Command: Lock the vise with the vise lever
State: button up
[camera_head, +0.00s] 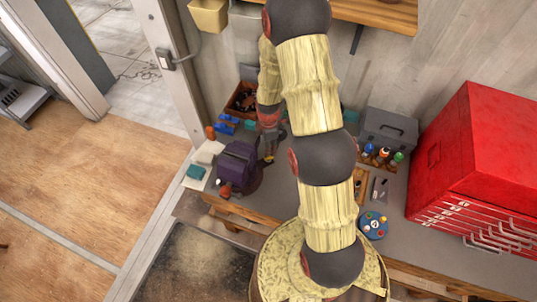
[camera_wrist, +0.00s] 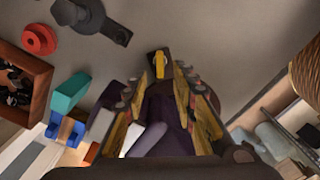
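The dark purple vise (camera_head: 237,163) stands on the workbench near its left end, left of my gripper. My gripper (camera_head: 268,152) is low beside the vise's right side, and the arm partly covers the view there. In the wrist view, the two fingers of my gripper (camera_wrist: 160,95) stand apart, with dark purple vise body (camera_wrist: 168,108) between and beyond them. A pale grey bar (camera_wrist: 147,141) shows between the fingers; I cannot tell if it is the lever. I cannot tell whether the fingers touch the vise.
A wooden box (camera_head: 241,100) with dark items and blue pieces (camera_head: 228,121) lie behind the vise. A grey toolbox (camera_head: 388,130), bottles (camera_head: 384,153), a round blue tray (camera_head: 373,225) and a red cabinet (camera_head: 480,150) stand to the right. A door frame borders the left.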

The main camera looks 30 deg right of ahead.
jog(key=shift+f+p, duration=0.5)
jog(key=shift+f, duration=2.55)
jog(key=shift+c, duration=0.4)
grip_shut()
